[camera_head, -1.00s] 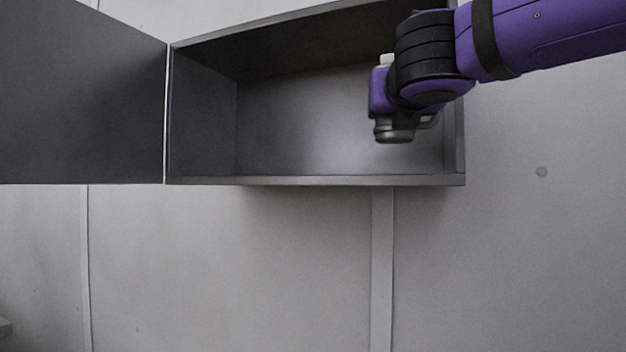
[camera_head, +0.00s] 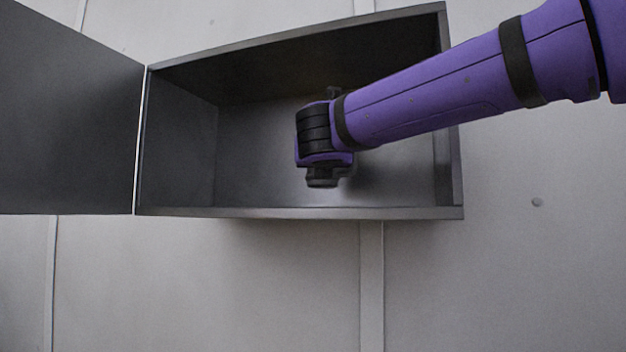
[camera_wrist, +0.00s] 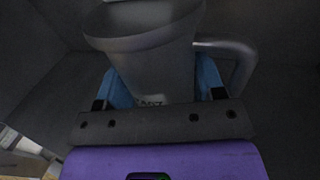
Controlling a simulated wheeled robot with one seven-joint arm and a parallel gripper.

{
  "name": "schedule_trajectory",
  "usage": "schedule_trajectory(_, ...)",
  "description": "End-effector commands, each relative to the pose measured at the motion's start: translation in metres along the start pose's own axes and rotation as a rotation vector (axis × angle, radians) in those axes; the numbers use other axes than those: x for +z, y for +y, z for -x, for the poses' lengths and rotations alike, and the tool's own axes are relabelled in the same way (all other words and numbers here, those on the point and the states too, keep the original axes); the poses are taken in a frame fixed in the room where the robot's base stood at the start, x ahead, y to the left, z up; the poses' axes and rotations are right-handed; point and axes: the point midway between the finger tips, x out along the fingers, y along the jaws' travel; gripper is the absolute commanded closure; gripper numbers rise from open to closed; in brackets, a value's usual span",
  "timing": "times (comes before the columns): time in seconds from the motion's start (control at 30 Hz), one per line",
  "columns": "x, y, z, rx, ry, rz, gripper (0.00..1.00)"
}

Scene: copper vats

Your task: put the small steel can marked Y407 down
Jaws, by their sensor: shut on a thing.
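My gripper (camera_wrist: 162,84) has its blue fingers closed on the two sides of the small steel can (camera_wrist: 150,58). In the wrist view the can is grey, with a wide rim toward the top of the picture, a loop handle on the right and a small, dim marking low on its side. In the head view my wrist (camera_head: 325,140) is inside the open dark grey wall cabinet (camera_head: 300,213), above its floor. My arm hides most of the can there, and I cannot tell whether it touches the cabinet floor.
The cabinet door (camera_head: 65,110) stands open to the left. The cabinet floor and back left of my wrist look empty. The right side wall (camera_head: 447,120) is close beside my forearm, and the top panel is above it. A pale panelled wall (camera_head: 210,290) lies below.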

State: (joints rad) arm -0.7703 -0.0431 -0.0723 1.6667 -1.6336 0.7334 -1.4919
Motion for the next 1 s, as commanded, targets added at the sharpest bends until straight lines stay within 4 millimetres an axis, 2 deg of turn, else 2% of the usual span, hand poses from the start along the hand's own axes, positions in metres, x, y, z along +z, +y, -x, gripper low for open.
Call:
schedule_trajectory(0.1, -0.001, 0.011, -0.013, -0.001, -0.002, -0.001, 0.78)
schedule_trajectory(0.23, -0.001, 0.018, -0.02, 0.0, -0.002, -0.001, 0.78)
schedule_trajectory(0.33, -0.005, 0.019, -0.021, 0.0, -0.001, -0.001, 0.78)
schedule_trajectory(0.6, -0.035, 0.019, -0.021, 0.0, 0.0, -0.001, 0.78)
schedule_trajectory(1.0, -0.039, 0.018, -0.021, -0.001, -0.002, -0.001, 0.78)
